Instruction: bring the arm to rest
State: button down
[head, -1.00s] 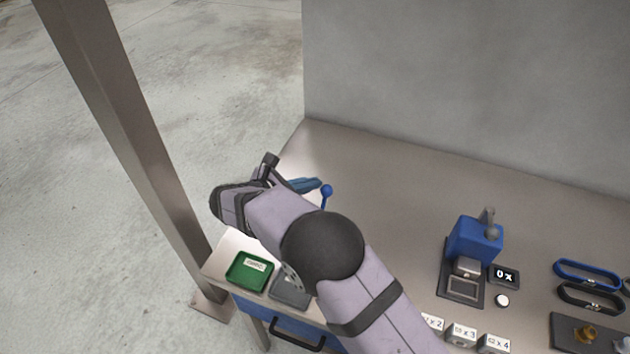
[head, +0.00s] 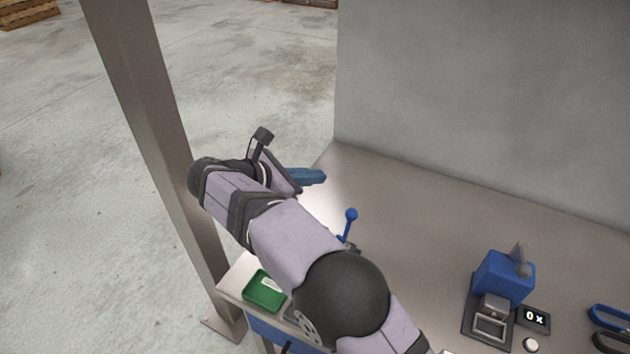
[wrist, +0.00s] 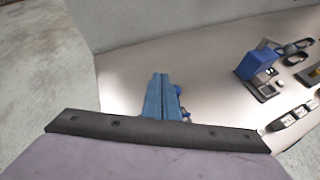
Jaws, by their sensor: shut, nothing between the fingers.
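My gripper (head: 312,176) has blue fingers and is held in the air above the far left end of the grey bench (head: 420,235). In the wrist view the two fingers (wrist: 162,92) lie side by side, shut, with nothing seen between them. My arm reaches from the bottom of the head view toward the upper left and hides part of the bench's left end.
A steel post (head: 160,130) stands close to the left of my arm. A grey wall (head: 480,90) backs the bench. A blue-knobbed lever (head: 351,215), a green tray (head: 264,291), a blue device (head: 503,274) and a "0 x" display (head: 534,317) are on the bench.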

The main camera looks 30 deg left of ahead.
dwell(0.3)
jog(key=d+f+m+g, duration=0.4)
jog(key=d+m, duration=0.2)
jog(key=d, duration=0.8)
jog(key=d+f+m+g, duration=0.4)
jog(key=d+m, duration=0.2)
jog(key=d, duration=0.8)
jog(key=s+d+f+m+g+y, duration=0.1)
jog(key=s+d+f+m+y, duration=0.1)
jog(key=s+d+m, duration=0.5)
jog(key=s+d+f+m+g+y, duration=0.2)
jog(key=s+d+f+m, duration=0.2)
jog(key=s+d+m, duration=0.3)
jog(key=s+m, duration=0.4)
jog(key=s, duration=0.1)
jog(key=shift+d+f, duration=0.3)
